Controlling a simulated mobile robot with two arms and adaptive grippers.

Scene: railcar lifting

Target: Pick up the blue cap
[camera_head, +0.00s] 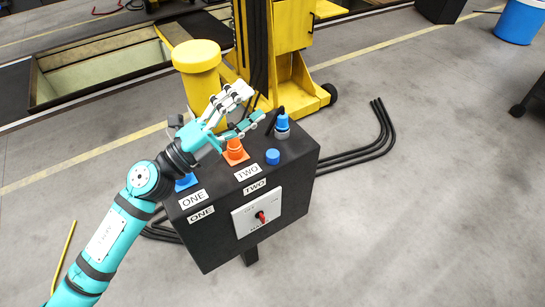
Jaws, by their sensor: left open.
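A small blue cap (272,157) stands on the top of a black control box (296,150). A blue plug (282,124) stands behind it on the box, with a dark cable at its top. Another blue piece (186,182) is at the box's left end, partly hidden by my left arm. An orange cone-like plug (235,152) stands between them. My left gripper (252,102) is open and empty above the back of the box, its fingers pointing to the upper right. It is up and left of the small blue cap and appears apart from it. My right gripper is not in view.
The box has labels ONE and TWO and a white panel with a red switch (261,217). A yellow lifting column (292,28) and yellow post (197,57) stand behind it. Black cables (365,152) run right along the floor.

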